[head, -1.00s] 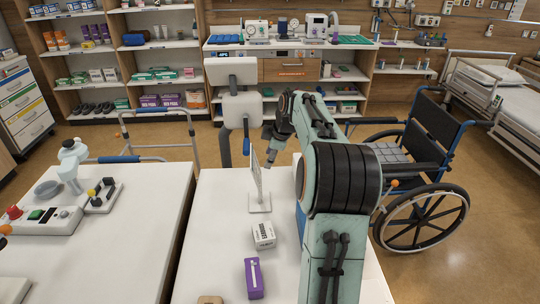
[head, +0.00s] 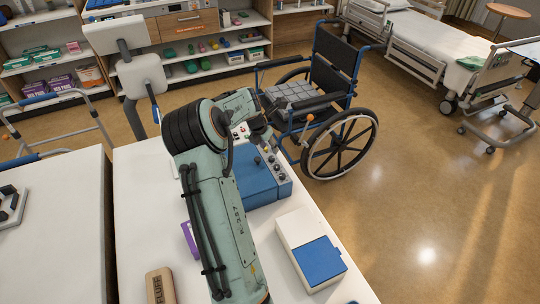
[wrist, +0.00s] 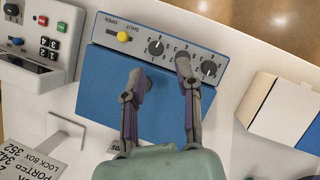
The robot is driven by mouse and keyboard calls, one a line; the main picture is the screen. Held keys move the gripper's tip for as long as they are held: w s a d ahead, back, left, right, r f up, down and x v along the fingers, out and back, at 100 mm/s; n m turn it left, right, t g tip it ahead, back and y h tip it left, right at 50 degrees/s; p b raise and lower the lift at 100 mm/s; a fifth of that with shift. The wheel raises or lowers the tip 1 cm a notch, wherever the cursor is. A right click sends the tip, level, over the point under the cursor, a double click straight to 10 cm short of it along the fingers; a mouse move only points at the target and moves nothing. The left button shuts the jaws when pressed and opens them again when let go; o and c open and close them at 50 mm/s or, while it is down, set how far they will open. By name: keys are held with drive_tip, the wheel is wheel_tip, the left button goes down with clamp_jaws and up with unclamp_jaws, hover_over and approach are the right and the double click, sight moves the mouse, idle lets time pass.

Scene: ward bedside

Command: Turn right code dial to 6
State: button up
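The blue lock box (head: 262,186) stands on the white table, and its blue top also shows in the wrist view (wrist: 113,100). One dial (wrist: 155,47) is nearer the yellow knob; the other (wrist: 208,68) is near the panel's picture-right end. Their exact settings are too small to read. My gripper (wrist: 160,69) is open and empty over the box, its fingertips close to the panel. Its height above it is unclear.
A white case with a blue lid (head: 316,261) stands nearby on the table. A small unit with coloured buttons (wrist: 44,34) and a printed card (wrist: 30,150) lie on the opposite side. A wheelchair (head: 318,85) stands beyond the table edge.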

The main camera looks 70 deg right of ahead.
sight(271, 158)
drive_tip(key=x, duration=0.6)
drive_tip(key=shift+w+f, duration=0.35)
clamp_jaws()
